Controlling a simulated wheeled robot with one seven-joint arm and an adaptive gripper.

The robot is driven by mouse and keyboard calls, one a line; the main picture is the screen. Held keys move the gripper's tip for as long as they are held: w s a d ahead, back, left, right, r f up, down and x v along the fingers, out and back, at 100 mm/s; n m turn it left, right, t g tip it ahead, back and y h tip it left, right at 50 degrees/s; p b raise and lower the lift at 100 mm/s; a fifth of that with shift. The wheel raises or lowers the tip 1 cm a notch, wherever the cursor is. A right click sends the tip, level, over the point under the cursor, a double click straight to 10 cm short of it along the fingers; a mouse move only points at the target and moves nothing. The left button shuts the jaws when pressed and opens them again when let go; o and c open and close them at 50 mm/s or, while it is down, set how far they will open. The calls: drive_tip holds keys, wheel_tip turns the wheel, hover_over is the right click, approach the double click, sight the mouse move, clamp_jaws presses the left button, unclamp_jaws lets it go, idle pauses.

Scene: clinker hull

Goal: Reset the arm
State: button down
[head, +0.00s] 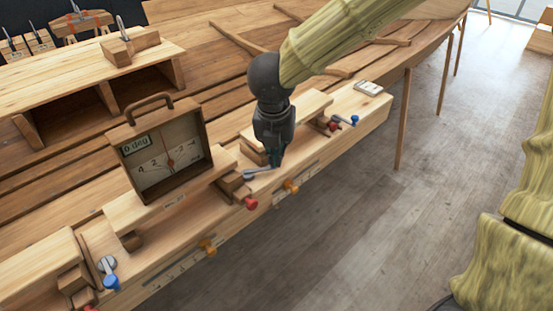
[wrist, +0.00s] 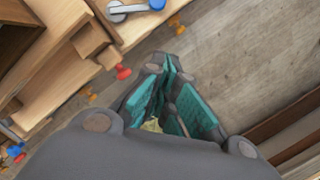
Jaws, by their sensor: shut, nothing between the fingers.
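My arm, clad in a yellow-green bark-like cover, reaches in from the top right of the head view. My gripper (head: 275,161) points down over the wooden bench, close by a grey lever (head: 258,173). I cannot tell in the head view whether it touches the lever. In the wrist view my gripper (wrist: 172,92) shows teal finger pads, with nothing held between them. It is shut.
A wooden-cased dial (head: 168,158) reading "0 deg" stands on the bench left of my gripper. A planked hull lies behind. The floor (head: 350,230) at right is open.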

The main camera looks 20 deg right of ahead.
drive_tip(key=shift+s+r, duration=0.1)
drive_tip(key=shift+r, duration=0.1)
drive_tip(key=shift+f, duration=0.1)
drive_tip(key=s+d+f+n+h, duration=0.1)
drive_tip(key=s+d+f+n, duration=0.15)
drive_tip(key=f+n, duration=0.85)
drive_tip(key=s+d+f+n+h, duration=0.1)
drive_tip(key=d+f+n, duration=0.2)
drive_tip(key=f+n, duration=0.85)
drive_tip(key=s+a+f+n+g+y+b, duration=0.1)
drive_tip(key=s+a+f+n+b, duration=0.1)
drive_tip(key=s+f+n, duration=0.7)
drive_tip(key=s+a+f+n+g+y+b, duration=0.1)
drive_tip(key=s+a+f+n+y+b, duration=0.1)
drive_tip(key=s+f+n, duration=0.8)
drive_tip(key=s+a+f, duration=0.1)
drive_tip(key=s+f, duration=0.2)
drive_tip(key=f, duration=0.3)
drive_tip(key=shift+s+f+b, duration=0.2)
drive_tip(key=shift+f+b, duration=0.1)
drive_tip(key=shift+f, duration=0.1)
